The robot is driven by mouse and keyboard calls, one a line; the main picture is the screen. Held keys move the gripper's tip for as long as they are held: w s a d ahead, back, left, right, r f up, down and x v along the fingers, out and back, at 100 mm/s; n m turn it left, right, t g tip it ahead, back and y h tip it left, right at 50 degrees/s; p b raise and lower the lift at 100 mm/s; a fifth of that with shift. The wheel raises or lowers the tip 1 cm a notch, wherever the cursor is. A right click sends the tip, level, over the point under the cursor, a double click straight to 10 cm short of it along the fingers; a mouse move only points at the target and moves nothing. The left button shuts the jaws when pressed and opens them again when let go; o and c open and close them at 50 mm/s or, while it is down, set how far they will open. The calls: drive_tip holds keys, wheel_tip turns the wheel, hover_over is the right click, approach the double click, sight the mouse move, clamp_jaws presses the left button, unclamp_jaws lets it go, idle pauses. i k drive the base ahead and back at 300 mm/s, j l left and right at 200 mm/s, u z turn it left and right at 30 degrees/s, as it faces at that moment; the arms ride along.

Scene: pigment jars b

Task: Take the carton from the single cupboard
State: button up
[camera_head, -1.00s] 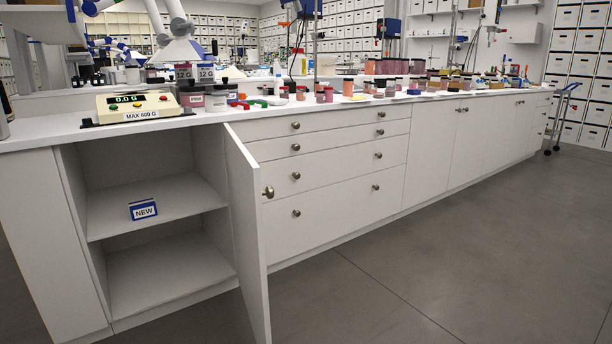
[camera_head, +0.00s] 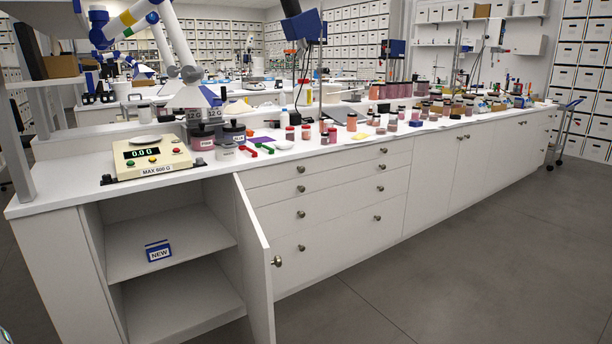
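The single cupboard (camera_head: 108,237) stands at the left end of the white counter, with its door (camera_head: 257,268) swung open toward me. Inside are an upper shelf (camera_head: 200,235) and a bare lower floor (camera_head: 185,300). A small blue and white piece marked NEW (camera_head: 158,251) stands near the front of the upper shelf. I cannot tell whether it is a label stand or a small box. No larger carton shows in the visible part of the cupboard. My gripper is not recognisable in view.
A balance (camera_head: 152,158) reading 0.0 sits on the counter (camera_head: 60,193) above the cupboard. Several jars (camera_head: 352,121) line the counter to the right. Closed drawers (camera_head: 330,195) are right of the open door, which juts into the floor space. The grey floor (camera_head: 450,270) in front is clear.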

sight(157, 251)
drive_tip(key=l+u, duration=0.1)
drive_tip(key=u, duration=0.4)
drive_tip(key=i+l+u, duration=0.2)
drive_tip(key=l+u, duration=0.15)
drive_tip(key=l, duration=0.25)
drive_tip(key=i+l+u, duration=0.2)
drive_tip(key=l, duration=0.15)
drive_tip(key=l+u, duration=0.1)
drive_tip(key=l, duration=1.3)
drive_tip(key=i+j+z, duration=0.15)
drive_tip(key=j, duration=0.2)
drive_tip(key=i+j+z, duration=0.15)
drive_tip(key=j, duration=0.2)
drive_tip(key=i+j+z, duration=0.1)
drive_tip(key=j, duration=0.25)
drive_tip(key=i+j+z, duration=0.15)
drive_tip(key=j, duration=0.25)
drive_tip(key=i+j+z, duration=0.15)
drive_tip(key=j, duration=0.25)
drive_tip(key=i+j+z, duration=0.15)
drive_tip(key=j, duration=0.25)
